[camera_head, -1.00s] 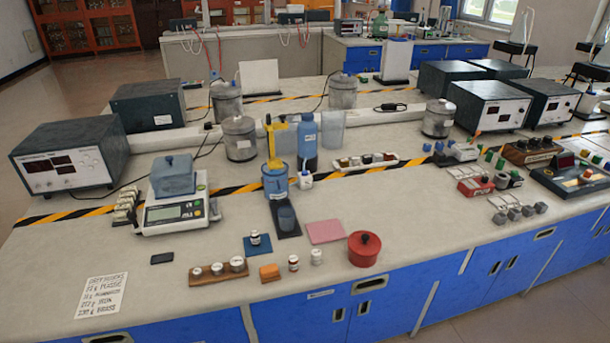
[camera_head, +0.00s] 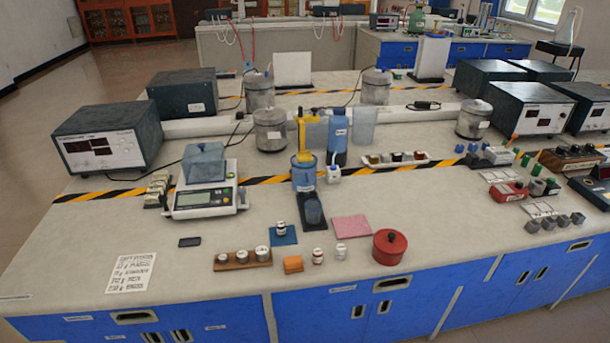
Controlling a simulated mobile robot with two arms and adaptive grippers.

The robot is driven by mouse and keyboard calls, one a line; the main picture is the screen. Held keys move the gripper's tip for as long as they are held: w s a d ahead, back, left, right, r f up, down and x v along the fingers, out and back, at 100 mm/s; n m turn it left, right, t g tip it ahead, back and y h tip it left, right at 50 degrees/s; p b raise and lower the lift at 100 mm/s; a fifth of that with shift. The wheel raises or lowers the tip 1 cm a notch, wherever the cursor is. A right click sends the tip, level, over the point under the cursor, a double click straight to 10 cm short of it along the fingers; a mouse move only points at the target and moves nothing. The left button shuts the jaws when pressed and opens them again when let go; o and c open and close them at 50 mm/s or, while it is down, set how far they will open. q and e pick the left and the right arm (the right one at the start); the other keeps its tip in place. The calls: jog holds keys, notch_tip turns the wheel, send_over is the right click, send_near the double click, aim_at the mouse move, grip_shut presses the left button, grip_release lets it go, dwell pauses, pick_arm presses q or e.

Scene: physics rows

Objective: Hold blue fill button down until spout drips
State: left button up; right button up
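On the bench stands a dispenser (camera_head: 304,172) with a blue body and a yellow upper part. A blue bottle (camera_head: 338,135) stands behind, and a small white block with a blue top (camera_head: 333,174) is at the dispenser's right. I cannot tell which part is the fill button, and any drip at the spout is too small to see. Neither of my grippers is in view.
A balance (camera_head: 205,199) is left of the dispenser. A wooden rack of small weights (camera_head: 242,260), a pink pad (camera_head: 351,227) and a red lidded pot (camera_head: 389,247) lie near the front. Metal canisters (camera_head: 270,130) stand behind. The front-left bench top has free room.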

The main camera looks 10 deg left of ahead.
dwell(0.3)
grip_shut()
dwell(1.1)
